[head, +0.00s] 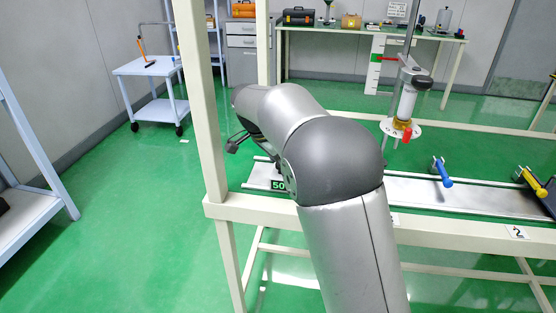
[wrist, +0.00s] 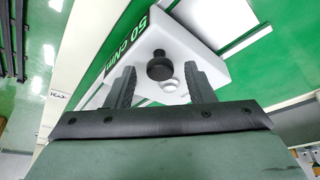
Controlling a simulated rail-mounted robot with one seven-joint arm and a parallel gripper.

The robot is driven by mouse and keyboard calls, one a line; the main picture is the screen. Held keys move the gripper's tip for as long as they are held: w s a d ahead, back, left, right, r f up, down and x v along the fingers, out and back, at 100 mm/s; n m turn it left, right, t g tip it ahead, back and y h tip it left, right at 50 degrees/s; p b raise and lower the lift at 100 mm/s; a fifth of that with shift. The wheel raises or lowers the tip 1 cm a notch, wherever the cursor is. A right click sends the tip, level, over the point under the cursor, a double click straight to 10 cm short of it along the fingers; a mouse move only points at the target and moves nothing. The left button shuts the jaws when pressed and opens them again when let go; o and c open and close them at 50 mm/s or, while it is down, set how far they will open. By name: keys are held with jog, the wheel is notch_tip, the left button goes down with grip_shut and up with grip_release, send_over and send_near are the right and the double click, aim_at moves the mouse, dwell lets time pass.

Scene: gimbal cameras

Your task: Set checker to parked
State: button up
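In the wrist view my gripper (wrist: 162,86) is open, its two dark ribbed fingers apart. Between and beyond the fingertips is a round black knob (wrist: 159,66) on a white block (wrist: 190,48). A small pale round part sits below the knob. No contact between fingers and knob is visible. In the head view my arm hides the gripper; a small sign reading "50" (head: 278,184) shows beside it. I cannot tell which part is the checker.
A cream frame (head: 450,231) with a metal rail (head: 400,187) runs across the front. On the right stand a white device with a red handle (head: 407,135), a blue-handled lever (head: 444,174) and a yellow-handled lever (head: 532,181).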

jog(key=shift+r, duration=0.1)
jog(key=p+v, duration=0.2)
jog(key=v, duration=1)
jog(key=shift+w+r+p, duration=0.1)
jog(key=shift+p, duration=0.2)
